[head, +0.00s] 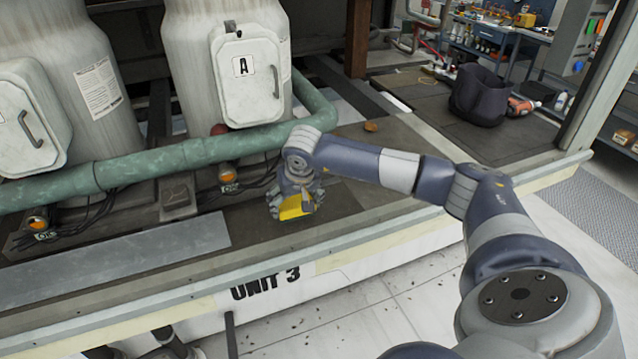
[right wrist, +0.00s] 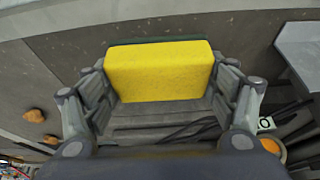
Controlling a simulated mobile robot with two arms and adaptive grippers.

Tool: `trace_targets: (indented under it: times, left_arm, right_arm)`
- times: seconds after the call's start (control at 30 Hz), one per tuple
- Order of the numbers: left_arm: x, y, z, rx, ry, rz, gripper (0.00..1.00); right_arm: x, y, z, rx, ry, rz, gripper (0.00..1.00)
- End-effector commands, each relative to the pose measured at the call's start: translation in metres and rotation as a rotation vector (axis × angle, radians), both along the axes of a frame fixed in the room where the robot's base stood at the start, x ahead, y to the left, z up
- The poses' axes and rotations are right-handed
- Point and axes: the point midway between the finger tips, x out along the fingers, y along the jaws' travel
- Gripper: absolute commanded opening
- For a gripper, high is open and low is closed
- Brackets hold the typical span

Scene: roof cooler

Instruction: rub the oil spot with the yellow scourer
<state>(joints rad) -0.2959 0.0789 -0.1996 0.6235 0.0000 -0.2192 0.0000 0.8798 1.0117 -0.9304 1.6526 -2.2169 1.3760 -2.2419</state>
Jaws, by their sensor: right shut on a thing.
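My right gripper (head: 297,209) is shut on the yellow scourer (right wrist: 160,72), low over the dark deck of the unit. In the right wrist view the scourer is a thick yellow block with a thin dark green layer along its far edge, held between the two fingers. In the head view only part of the scourer (head: 291,211) shows under the fingers. I cannot tell whether it touches the deck. I cannot make out the oil spot; the gripper and scourer cover part of the deck. I cannot see my left gripper.
A green pipe (head: 140,165) and white tank door A (head: 247,75) stand behind the gripper. Cables and an orange-capped fitting (head: 227,173) are left of it. A small brown piece (head: 370,127) and a dark bag (head: 478,95) lie right. A raised rim (head: 400,217) edges the deck.

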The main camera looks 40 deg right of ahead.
Motion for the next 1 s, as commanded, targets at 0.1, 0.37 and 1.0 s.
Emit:
trace_targets:
  times: [0.1,0.37,1.0]
  left_arm:
    - [-0.001,0.001,0.009,0.0,0.002,0.0,0.36]
    - [-0.005,0.001,0.013,0.001,0.007,0.001,0.36]
    - [-0.006,0.002,0.012,0.003,0.01,-0.001,0.36]
  right_arm:
    - [-0.001,-0.001,0.014,-0.001,-0.001,-0.004,0.56]
    - [-0.003,-0.002,0.022,-0.001,0.0,-0.01,0.56]
    - [-0.019,0.03,0.006,0.001,0.003,0.049,0.56]
